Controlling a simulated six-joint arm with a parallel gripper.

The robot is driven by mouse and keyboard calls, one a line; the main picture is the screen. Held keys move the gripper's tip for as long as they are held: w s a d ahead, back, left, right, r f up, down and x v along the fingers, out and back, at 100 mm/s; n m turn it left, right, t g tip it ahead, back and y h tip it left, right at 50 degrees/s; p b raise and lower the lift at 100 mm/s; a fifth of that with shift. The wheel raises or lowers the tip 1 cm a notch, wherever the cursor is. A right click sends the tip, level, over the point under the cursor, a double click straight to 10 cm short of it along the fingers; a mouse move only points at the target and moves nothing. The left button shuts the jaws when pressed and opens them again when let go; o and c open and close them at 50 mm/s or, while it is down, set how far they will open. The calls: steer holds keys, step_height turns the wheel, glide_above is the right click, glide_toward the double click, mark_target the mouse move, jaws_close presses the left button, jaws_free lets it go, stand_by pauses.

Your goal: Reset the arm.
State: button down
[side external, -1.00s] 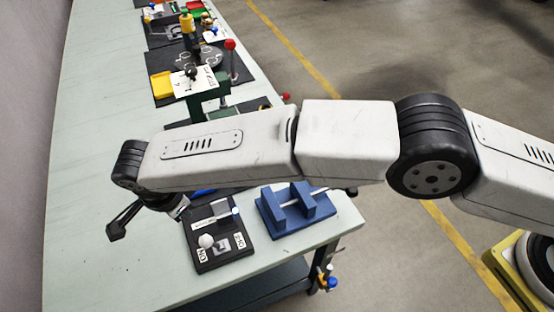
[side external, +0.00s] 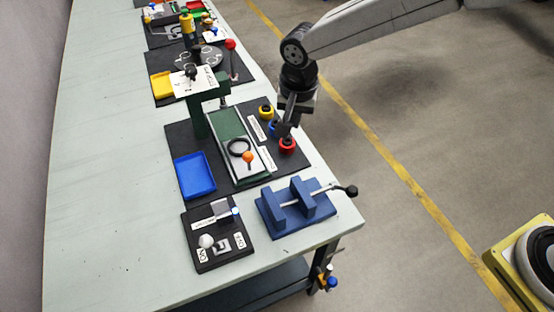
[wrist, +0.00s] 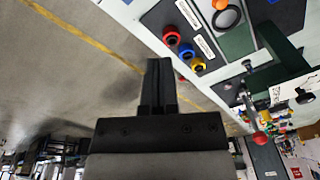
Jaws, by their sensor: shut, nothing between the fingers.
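My gripper (side external: 286,128) hangs fingers-down at the right edge of the bench, close to the yellow, blue and red round parts in the side view. The wrist view shows its fingers (wrist: 158,84) together and empty, with floor behind them. The red part (side external: 288,145) and yellow part (side external: 266,112) sit on the black mat beside white labels. The blue part is partly hidden behind my gripper in the side view. Whether the fingers touch any part cannot be told.
A green fixture (side external: 228,122) with a black ring and orange knob stands on the mat. A blue tray (side external: 195,176), a switch panel (side external: 228,252) and a blue vise (side external: 270,215) lie nearer. More stations line the bench behind.

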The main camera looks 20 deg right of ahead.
steer(key=s+d+n, duration=0.3)
steer(key=s+d, duration=0.5)
steer(key=d, duration=0.4)
steer(key=s+d+n+t, duration=0.1)
steer(key=s+d+n, duration=0.2)
steer(key=s+d, duration=0.6)
steer(key=d, duration=0.3)
steer(key=shift+s+r+n, duration=0.15)
steer(key=shift+n, duration=0.15)
